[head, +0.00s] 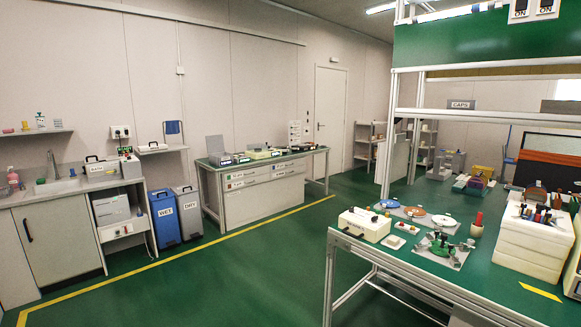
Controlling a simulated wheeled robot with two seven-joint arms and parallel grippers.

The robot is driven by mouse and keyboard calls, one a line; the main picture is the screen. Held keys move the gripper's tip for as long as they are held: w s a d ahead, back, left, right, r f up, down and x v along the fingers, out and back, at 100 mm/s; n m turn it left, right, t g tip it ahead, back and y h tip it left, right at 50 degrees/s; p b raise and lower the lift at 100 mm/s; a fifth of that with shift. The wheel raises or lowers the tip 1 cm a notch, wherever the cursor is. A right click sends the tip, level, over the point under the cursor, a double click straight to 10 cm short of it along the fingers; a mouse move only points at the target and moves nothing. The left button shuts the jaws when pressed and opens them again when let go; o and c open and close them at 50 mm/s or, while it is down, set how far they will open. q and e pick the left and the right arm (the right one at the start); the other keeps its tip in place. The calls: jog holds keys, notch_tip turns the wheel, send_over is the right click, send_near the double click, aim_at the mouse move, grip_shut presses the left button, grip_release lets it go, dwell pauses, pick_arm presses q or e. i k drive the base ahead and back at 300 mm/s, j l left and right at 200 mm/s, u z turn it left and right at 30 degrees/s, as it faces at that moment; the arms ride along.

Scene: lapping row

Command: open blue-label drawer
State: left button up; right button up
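A workbench with white drawers (262,174) stands against the far wall, left of centre. Its drawers sit under the top in two columns and carry small labels with dark handles. The label colours are too small to tell surely, so I cannot say which drawer is the blue-label one. The drawers look shut. Neither of my grippers is in view.
A near green-topped bench (455,262) with trays and tools fills the right. A blue WET bin (164,216) and a grey DRY bin (188,212) stand left of the drawer bench. Green floor with a yellow line (262,222) lies clear before it.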

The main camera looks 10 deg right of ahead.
aim_at(277, 166)
jog(key=i+l+z, duration=0.15)
jog(key=i, duration=0.5)
jog(key=i+l+z, duration=0.15)
jog(key=i, duration=0.55)
jog(key=i+u, duration=0.45)
jog(key=i, duration=0.4)
jog(key=i+l+u, duration=0.15)
jog(key=i+u, duration=0.35)
jog(key=i, duration=0.3)
jog(key=i+z, duration=0.3)
jog(key=i, duration=0.3)
jog(key=i+z, duration=0.3)
jog(key=i, duration=0.25)
jog(key=i+j+z, duration=0.3)
jog(key=i, duration=0.3)
